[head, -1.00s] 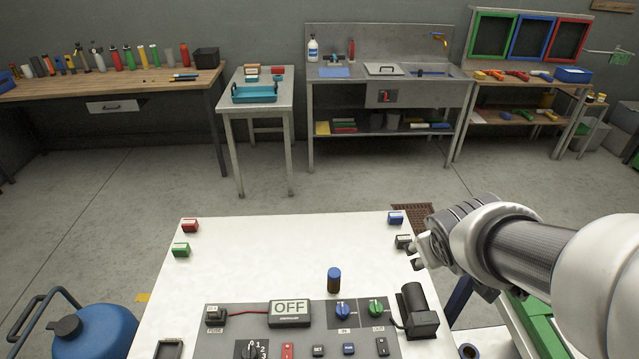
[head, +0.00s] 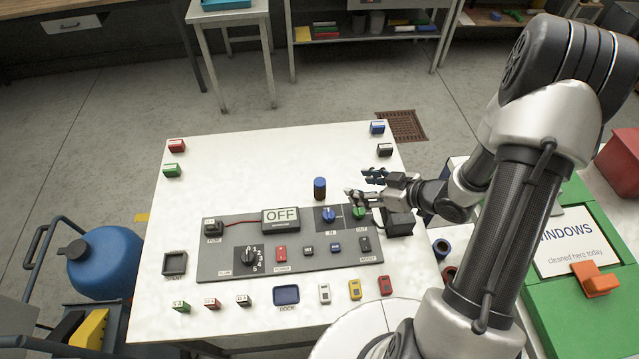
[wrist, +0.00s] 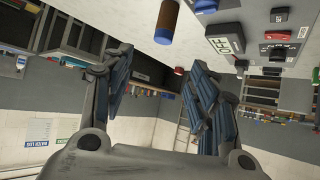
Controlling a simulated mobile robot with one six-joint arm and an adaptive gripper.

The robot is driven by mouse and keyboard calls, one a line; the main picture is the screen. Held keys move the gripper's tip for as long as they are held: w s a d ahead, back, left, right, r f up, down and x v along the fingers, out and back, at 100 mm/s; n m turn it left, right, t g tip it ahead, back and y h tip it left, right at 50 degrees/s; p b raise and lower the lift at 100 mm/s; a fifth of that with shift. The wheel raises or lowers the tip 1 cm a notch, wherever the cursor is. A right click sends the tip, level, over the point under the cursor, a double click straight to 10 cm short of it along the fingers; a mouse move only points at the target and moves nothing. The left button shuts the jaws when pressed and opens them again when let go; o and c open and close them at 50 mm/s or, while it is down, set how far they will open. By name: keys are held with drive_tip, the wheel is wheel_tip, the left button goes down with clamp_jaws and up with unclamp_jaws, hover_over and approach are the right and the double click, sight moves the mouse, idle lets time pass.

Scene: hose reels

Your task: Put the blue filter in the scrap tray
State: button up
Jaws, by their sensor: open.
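The blue filter, a short upright cylinder (head: 319,188), stands on the white table behind the grey control panel. In the wrist view it shows as a brown and blue cylinder (wrist: 167,22) at the top edge. My gripper (head: 362,183) is open and empty, to the right of the filter and apart from it. Its fingers also show in the wrist view (wrist: 152,88), with nothing between them. A small dark square tray (head: 175,263) sits at the table's left, its label too small to read surely; I cannot tell if it is the scrap tray.
The control panel (head: 262,248) carries an OFF display, knobs and switches. A black block (head: 398,222) stands at its right end. Small coloured blocks sit near the table corners, and several parts lie along the front. The table behind the panel is mostly clear.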

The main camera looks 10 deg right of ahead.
sight(322, 183)
drive_tip(key=b+x, duration=0.1)
drive_tip(key=x, duration=0.3)
drive_tip(key=b+x, duration=0.1)
drive_tip(key=x, duration=0.3)
drive_tip(key=b+x, duration=0.1)
drive_tip(key=x, duration=0.3)
drive_tip(key=shift+s+a, duration=0.25)
drive_tip(key=shift+a, duration=0.1)
drive_tip(key=shift+b+x, duration=0.95)
drive_tip(key=shift+x, duration=1.85)
drive_tip(key=shift+d+f, duration=0.1)
drive_tip(key=shift+d, duration=0.1)
drive_tip(key=shift+c, duration=0.5)
drive_tip(key=c, duration=1.1)
drive_tip(key=shift+o, duration=0.2)
